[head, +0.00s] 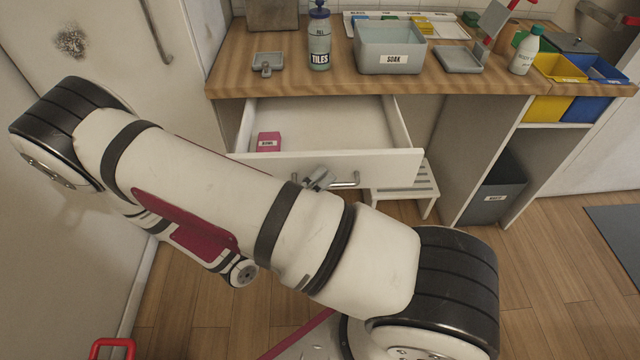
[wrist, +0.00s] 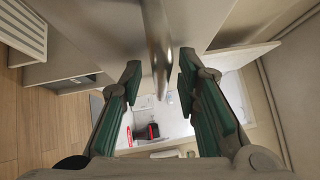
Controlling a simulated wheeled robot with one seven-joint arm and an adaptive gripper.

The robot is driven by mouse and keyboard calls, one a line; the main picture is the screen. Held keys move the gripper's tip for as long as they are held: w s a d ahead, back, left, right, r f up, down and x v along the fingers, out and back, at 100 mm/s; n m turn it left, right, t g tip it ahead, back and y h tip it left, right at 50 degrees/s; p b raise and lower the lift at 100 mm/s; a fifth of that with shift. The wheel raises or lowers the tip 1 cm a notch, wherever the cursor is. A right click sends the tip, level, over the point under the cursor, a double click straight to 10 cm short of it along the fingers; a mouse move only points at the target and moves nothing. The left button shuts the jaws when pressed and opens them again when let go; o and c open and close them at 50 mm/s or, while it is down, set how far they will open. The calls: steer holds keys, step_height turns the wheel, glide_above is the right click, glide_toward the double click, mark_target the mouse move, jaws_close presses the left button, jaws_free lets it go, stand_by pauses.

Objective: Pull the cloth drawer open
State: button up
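The drawer (head: 330,165) under the wooden counter stands pulled out, and its pale inside shows. A pink labelled block (head: 269,142) lies in its left part. The drawer front carries a metal bar handle (head: 346,183), partly hidden by my arm. My gripper (head: 317,179) is at the handle, mostly hidden behind my arm in the head view. In the wrist view my gripper (wrist: 160,72) has its two green-padded fingers apart. The metal handle bar (wrist: 157,40) runs between them, with gaps showing on both sides. I cannot tell any contact.
On the counter (head: 235,75) stand a tiles bottle (head: 319,40), a grey soak tub (head: 390,48) and a white bottle (head: 525,52). A white step stool (head: 405,188) is right of the drawer front. A dark bin (head: 498,190) stands in the open cabinet.

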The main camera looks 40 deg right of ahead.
steer(key=v, duration=1.2)
steer(key=shift+w+f, duration=0.1)
steer(key=s+d+r+m+g+y, duration=0.2)
steer(key=r+m+g+y, duration=0.25)
steer(key=r+m, duration=0.4)
steer(key=s+d+r+m+g+y, duration=0.25)
steer(key=r+m+g, duration=0.25)
steer(key=r+m, duration=0.3)
steer(key=s+a+r+m+t+y, duration=0.2)
steer(key=s+r+m+t+y, duration=0.7)
steer(key=m, duration=1.1)
step_height(320, 180, up, 16)
steer(key=s+y+p, duration=0.3)
steer(key=p, duration=1)
steer(key=shift+t, duration=0.45)
